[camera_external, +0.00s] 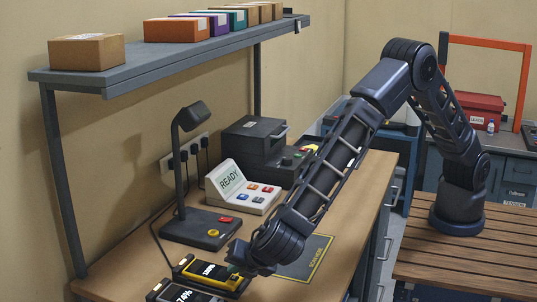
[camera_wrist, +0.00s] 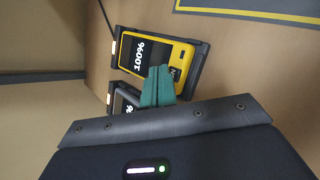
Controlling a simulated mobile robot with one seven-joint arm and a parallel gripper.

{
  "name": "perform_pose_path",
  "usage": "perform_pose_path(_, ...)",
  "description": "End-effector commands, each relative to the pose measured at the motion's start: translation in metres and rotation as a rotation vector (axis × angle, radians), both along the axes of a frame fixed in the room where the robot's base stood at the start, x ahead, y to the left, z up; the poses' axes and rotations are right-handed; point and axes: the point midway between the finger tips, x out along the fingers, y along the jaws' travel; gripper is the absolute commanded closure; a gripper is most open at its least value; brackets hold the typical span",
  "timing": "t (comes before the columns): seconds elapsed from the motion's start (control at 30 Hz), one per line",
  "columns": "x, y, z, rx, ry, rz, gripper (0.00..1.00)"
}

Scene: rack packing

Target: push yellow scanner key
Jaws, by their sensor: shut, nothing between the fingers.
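The yellow scanner (camera_external: 228,283) lies in a dark cradle on the bench, at the lower left in the external view. It also shows in the wrist view (camera_wrist: 185,52), its dark screen reading 100%. Small dark marks, perhaps its key (camera_wrist: 175,73), show at its lower end beside my fingertips. My gripper (camera_external: 238,254) is shut and empty, just above the scanner's right end. In the wrist view its green fingers (camera_wrist: 160,72) overlap the scanner's lower edge. I cannot tell whether they touch it.
A grey scanner (camera_external: 185,294) lies beside the yellow one, reading 74%. A lamp (camera_external: 190,230) with buttons on its base, a READY console (camera_external: 246,188) and a dark printer-like box (camera_external: 253,136) stand behind. A shelf (camera_external: 150,69) with boxes overhangs the bench.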

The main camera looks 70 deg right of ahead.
Motion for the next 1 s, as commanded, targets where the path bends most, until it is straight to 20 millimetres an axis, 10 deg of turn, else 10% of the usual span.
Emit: perform_pose_path(1.0, 0.0001, -0.0002, -0.009, 0.0, 0.0, 0.0, 1.0)
